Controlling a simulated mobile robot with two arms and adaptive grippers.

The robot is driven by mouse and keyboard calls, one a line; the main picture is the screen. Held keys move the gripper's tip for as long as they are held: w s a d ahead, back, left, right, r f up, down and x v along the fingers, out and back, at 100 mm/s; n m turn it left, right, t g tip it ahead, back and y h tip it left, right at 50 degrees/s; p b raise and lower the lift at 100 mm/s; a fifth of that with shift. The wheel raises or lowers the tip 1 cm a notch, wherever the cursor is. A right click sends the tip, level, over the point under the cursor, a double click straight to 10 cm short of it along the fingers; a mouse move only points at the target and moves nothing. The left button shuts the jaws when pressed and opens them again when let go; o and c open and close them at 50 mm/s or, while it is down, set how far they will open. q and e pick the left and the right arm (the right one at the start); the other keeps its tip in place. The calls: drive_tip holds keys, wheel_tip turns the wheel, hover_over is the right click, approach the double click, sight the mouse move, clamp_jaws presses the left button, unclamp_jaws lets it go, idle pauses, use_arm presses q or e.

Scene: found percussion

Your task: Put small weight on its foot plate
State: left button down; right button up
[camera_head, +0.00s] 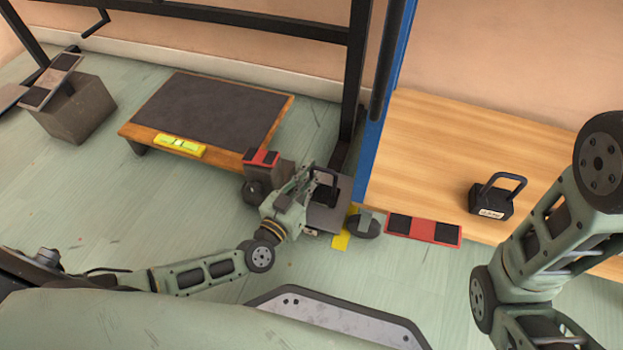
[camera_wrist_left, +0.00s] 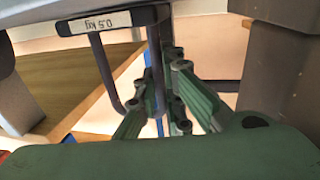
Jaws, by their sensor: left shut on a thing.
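A red plate with black pads (camera_head: 423,229) lies further right. Which is the small weight's foot plate is not marked. My right gripper is not in view.
A larger weight (camera_head: 490,203) stands on the wooden board (camera_head: 430,140) at right. A dark round piece (camera_head: 363,226) is by the yellow plate. A low dark-topped platform (camera_head: 210,110) with a yellow level (camera_head: 180,146) stands left. A blue post (camera_head: 375,150) rises behind.

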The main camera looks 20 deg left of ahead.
use_arm(q)
drive_tip(key=c, duration=2.3)
unclamp_jaws()
drive_tip(key=shift+f, duration=0.15)
drive_tip(key=o, duration=0.4)
drive_tip(key=shift+o, duration=0.2)
drive_tip(key=shift+r, duration=0.3)
drive_tip(key=p+v, duration=0.5)
drive_tip(key=v, duration=0.7)
drive_tip(key=shift+p, duration=0.35)
